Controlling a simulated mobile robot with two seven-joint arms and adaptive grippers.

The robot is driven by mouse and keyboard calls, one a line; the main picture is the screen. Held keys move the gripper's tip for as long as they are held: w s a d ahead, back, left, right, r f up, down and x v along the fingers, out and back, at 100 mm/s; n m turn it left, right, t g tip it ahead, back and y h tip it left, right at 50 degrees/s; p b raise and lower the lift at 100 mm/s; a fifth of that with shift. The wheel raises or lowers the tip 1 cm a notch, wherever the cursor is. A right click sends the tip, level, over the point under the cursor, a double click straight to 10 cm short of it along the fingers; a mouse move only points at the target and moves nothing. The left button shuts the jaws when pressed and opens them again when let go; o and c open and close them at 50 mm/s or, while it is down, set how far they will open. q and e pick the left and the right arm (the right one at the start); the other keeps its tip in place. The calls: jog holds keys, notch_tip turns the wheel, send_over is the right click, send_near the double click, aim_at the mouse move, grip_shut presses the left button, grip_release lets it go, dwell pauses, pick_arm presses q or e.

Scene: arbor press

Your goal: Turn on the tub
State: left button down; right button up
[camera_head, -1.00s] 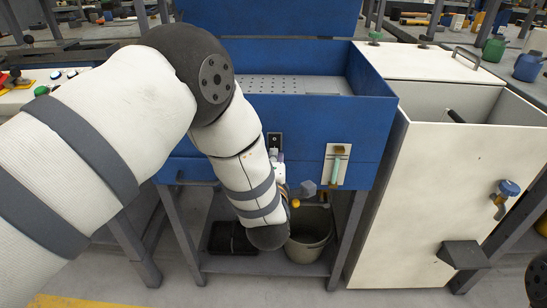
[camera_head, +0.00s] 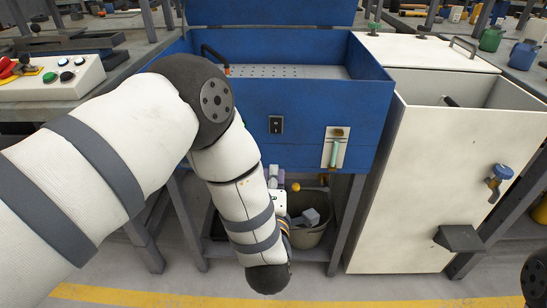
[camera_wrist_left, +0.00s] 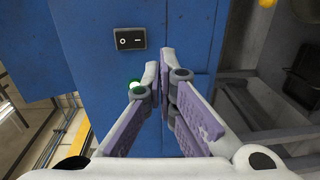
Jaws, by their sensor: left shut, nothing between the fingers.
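The blue tub (camera_head: 310,112) stands in the middle of the head view, with a perforated plate inside. A black rocker switch (camera_head: 276,124) is on its front panel; in the wrist view the switch (camera_wrist_left: 131,38) shows O and a bar mark. I cannot tell which side is pressed. My left gripper (camera_head: 274,176) is below the switch and partly hidden by my arm. In the wrist view this gripper (camera_wrist_left: 163,62) is shut and empty, its tips in front of the blue panel, to the right of and below the switch. My right gripper is out of view.
A teal-handled lever (camera_head: 335,152) is on a plate right of the switch. A grey bucket (camera_head: 306,232) stands below the tub. A cream cabinet (camera_head: 430,190) is on the right, a button box (camera_head: 50,80) on the left. Floor in front is clear.

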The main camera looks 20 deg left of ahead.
pick_arm(q)
jog(key=shift+v, duration=1.55)
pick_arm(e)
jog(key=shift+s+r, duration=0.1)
pick_arm(q)
jog(key=shift+f, duration=0.15)
jog(key=s+a+f+m+g+h+p, duration=0.2)
jog(key=s+f+m+g, duration=0.3)
jog(key=s+f+m, duration=0.45)
jog(key=s+a+f+m+g+h+p, duration=0.15)
jog(key=s+f+m+g, duration=0.35)
jog(key=s, duration=0.7)
jog(key=s+a+m+g, duration=0.2)
jog(key=s+m+g, duration=0.1)
jog(key=s, duration=0.8)
jog(key=s+a+m+g+h+p, duration=0.1)
jog(key=s+g, duration=0.5)
jog(key=s, duration=0.6)
jog(key=shift+s+a+r+m, duration=0.25)
jog(key=shift+a+m, duration=0.45)
jog(key=shift+m, duration=0.45)
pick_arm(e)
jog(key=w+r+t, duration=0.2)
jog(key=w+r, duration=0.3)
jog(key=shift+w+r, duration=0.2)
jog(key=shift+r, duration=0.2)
